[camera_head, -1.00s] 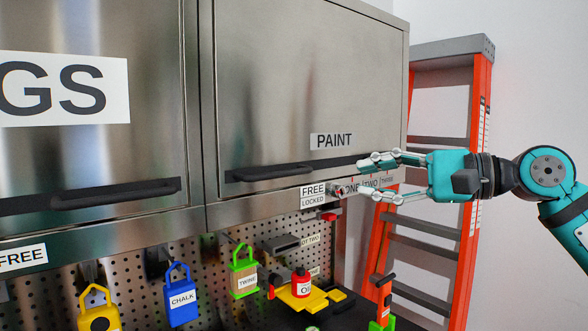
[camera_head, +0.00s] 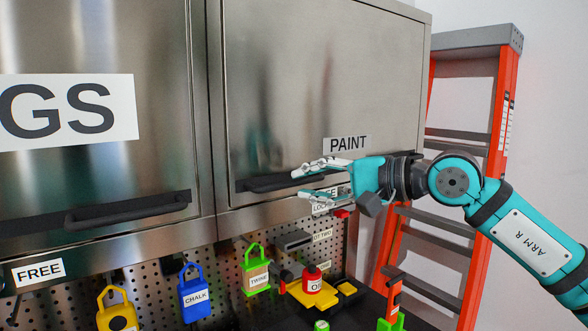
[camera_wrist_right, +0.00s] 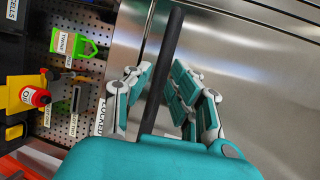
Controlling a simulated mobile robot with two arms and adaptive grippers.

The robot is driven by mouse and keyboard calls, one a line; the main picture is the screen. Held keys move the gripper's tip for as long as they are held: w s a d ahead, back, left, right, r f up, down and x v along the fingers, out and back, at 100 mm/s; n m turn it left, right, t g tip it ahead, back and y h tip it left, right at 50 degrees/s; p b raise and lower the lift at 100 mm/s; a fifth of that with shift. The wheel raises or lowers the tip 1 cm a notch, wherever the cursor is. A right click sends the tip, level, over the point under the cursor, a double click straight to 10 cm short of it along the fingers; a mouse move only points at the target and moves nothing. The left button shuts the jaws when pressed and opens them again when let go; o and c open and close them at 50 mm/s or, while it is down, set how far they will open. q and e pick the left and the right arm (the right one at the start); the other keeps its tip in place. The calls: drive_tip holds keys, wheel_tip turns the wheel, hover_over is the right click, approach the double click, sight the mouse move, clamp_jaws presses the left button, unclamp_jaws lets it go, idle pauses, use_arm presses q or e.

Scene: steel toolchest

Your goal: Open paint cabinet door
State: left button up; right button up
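The paint cabinet door (camera_head: 310,85) is a steel panel labelled PAINT, and it looks shut. Its black bar handle (camera_head: 268,183) runs along the lower edge. My right gripper (camera_head: 304,184) is open at the right part of this handle. The FREE/LOCKED label below is partly hidden behind my gripper. My left gripper is not in view.
Another steel door (camera_head: 95,165) with its own black handle (camera_head: 125,208) is at left. Below hang coloured padlocks, including a blue one (camera_head: 194,296), on a pegboard. An orange ladder (camera_head: 488,180) stands at right, behind my right arm.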

sight(297, 184)
drive_tip(key=p+x, duration=0.1)
drive_tip(key=x, duration=0.1)
drive_tip(key=shift+w+a, duration=0.1)
drive_tip(key=shift+a, duration=0.2)
drive_tip(key=shift+w+a+f, duration=0.2)
drive_tip(key=shift+w+a, duration=0.1)
drive_tip(key=shift+a, duration=0.1)
clamp_jaws()
